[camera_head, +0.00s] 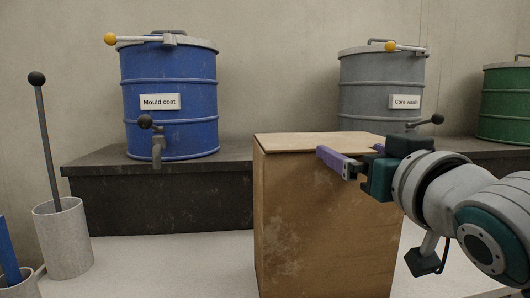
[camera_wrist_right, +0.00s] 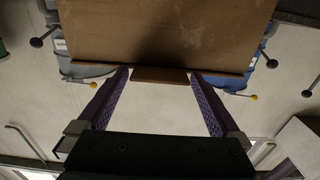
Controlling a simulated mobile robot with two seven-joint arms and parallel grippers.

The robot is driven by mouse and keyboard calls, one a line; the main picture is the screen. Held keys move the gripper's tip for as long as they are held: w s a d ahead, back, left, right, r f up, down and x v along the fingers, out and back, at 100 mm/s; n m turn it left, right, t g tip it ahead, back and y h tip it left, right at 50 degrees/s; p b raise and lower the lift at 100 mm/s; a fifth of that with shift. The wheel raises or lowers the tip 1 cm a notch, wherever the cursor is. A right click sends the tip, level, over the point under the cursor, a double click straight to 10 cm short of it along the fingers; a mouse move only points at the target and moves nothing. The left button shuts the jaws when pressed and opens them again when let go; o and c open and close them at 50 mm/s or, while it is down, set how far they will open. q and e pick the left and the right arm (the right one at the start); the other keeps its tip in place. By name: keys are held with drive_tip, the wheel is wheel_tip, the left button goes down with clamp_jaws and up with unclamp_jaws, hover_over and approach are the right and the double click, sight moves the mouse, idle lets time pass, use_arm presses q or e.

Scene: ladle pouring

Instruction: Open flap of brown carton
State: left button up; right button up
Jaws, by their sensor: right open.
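The brown carton (camera_head: 300,225) stands upright in the middle of the head view. Its flap (camera_head: 300,141) lies flat across the top, shut. My right gripper (camera_head: 345,158) is at the front of the carton near its top edge, with purple fingers spread and empty. In the right wrist view the carton (camera_wrist_right: 165,30) fills the top, and a short tab (camera_wrist_right: 160,76) sticks out at its edge. The fingertips of the right gripper (camera_wrist_right: 160,72) are on either side of this tab, with a gap on each side. My left gripper is in neither view.
A blue drum (camera_head: 168,125) labelled "Mould coat", a grey drum (camera_head: 380,75) labelled "Core wash" and a green drum (camera_head: 505,105) stand on a dark ledge (camera_head: 160,196) behind. A grey pot (camera_head: 63,240) with a black-knobbed rod stands at left. The floor between pot and carton is clear.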

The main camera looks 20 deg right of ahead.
clamp_jaws()
idle(0.8)
